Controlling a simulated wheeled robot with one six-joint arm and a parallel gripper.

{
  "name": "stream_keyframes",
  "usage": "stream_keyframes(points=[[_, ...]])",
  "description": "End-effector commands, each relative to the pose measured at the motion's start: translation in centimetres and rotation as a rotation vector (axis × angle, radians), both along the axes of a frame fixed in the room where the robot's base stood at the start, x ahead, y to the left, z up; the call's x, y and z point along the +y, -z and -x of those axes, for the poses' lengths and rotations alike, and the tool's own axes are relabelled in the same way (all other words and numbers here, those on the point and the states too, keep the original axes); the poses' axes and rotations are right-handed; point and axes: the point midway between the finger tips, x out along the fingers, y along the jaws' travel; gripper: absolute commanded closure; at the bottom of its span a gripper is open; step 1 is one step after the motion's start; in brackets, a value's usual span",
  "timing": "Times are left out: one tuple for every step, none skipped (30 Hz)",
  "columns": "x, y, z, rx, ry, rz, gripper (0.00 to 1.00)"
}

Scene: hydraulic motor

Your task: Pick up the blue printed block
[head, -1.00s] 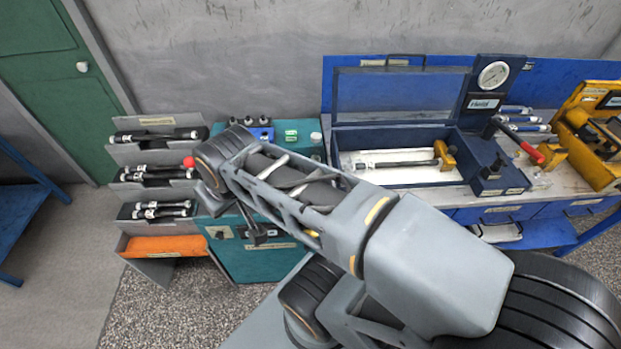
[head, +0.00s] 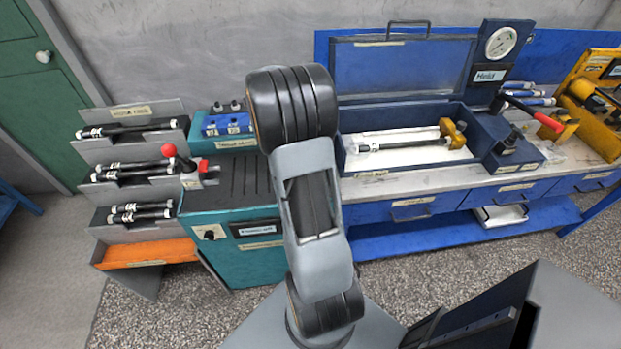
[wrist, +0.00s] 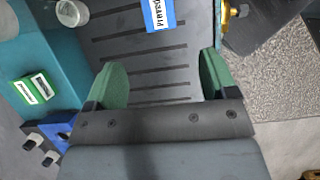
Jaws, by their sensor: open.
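The blue printed block (wrist: 159,14) lies at the top edge of the wrist view on the dark slotted top (wrist: 150,48), and the frame cuts it off. Its white face carries dark lettering. My gripper (wrist: 161,78) is open, with two green fingers spread wide and nothing between them. The block is beyond the fingertips, roughly in line with the gap. In the head view my arm blocks the sight of the block and the gripper. The slotted top of the teal cabinet (head: 235,262) shows left of the arm.
A blue holder (wrist: 58,128) with black knobs, a green block (wrist: 33,88) and a round pale cap (wrist: 72,12) stand beside the slotted top. A red-knobbed lever (head: 169,150) rises at its left. A grey rack (head: 135,187) stands further left, a blue case (head: 405,115) right.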

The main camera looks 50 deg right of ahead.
Motion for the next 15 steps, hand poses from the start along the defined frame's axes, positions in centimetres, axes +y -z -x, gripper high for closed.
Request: stream_keyframes(points=[[-0.4, 1.0, 0.3, 0.009, -0.002, -0.004, 0.21], [-0.5, 1.6, 0.5, 0.01, -0.003, -0.005, 0.21], [-0.8, 2.3, 0.7, 0.012, -0.004, -0.005, 0.21], [-1.0, 2.8, 0.8, 0.011, -0.004, -0.004, 0.21], [-1.1, 3.2, 1.0, 0.011, -0.004, -0.004, 0.21], [-1.3, 3.9, 1.1, 0.01, -0.004, -0.004, 0.21], [-1.4, 4.3, 1.2, 0.011, -0.004, -0.005, 0.21], [-1.5, 4.7, 1.4, 0.009, -0.004, -0.005, 0.21], [-1.7, 5.3, 1.5, 0.01, -0.003, -0.004, 0.21], [-1.8, 5.6, 1.6, 0.01, -0.003, -0.004, 0.21], [-1.9, 5.9, 1.7, 0.009, -0.003, -0.003, 0.21], [-2.1, 6.2, 1.7, 0.007, -0.003, -0.004, 0.21], [-2.1, 6.4, 1.8, 0.007, -0.003, -0.004, 0.21], [-2.2, 6.6, 1.8, 0.006, -0.003, -0.003, 0.21], [-2.2, 6.8, 1.9, 0.006, -0.004, -0.004, 0.21]])
